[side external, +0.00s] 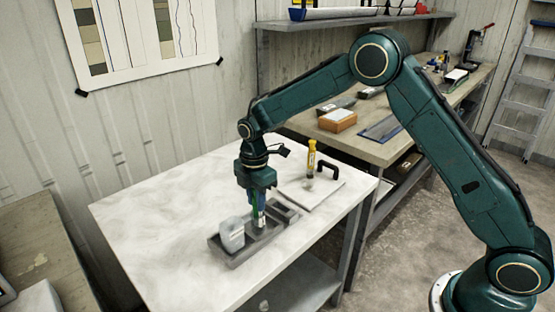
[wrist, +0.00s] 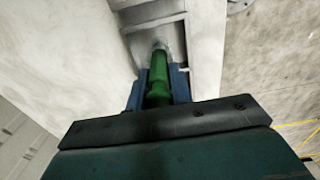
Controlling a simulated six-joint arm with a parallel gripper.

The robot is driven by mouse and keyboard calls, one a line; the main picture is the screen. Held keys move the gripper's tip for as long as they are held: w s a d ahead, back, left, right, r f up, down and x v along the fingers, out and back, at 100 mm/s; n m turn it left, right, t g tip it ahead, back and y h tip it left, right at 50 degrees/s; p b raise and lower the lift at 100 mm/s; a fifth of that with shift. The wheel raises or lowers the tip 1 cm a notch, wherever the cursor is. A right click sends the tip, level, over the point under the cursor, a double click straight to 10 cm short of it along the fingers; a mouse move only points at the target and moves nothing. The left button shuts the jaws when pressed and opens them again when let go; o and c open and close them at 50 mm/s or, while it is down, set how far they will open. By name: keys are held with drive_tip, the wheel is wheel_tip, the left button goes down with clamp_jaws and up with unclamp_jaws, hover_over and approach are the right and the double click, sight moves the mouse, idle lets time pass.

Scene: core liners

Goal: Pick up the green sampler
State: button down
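The green sampler (wrist: 158,72) stands between the two blue fingers of my gripper (wrist: 158,88) in the wrist view. The fingers lie close against both its sides, and my gripper looks shut on it. In the side external view my gripper (side external: 257,206) points down over the grey tray (side external: 236,262). There the green sampler (side external: 254,212) shows only as a thin strip beside the fingers. Its pale lower end is at the tray; whether it touches the tray floor is hidden.
A whitish translucent container (side external: 232,235) stands in the tray just left of my gripper. The white table's (side external: 150,225) left side is clear.

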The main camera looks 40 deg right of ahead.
drive_tip(key=shift+r, duration=0.1)
idle(0.3)
wheel_tip(320, 180, up, 20)
idle(0.7)
idle(0.5)
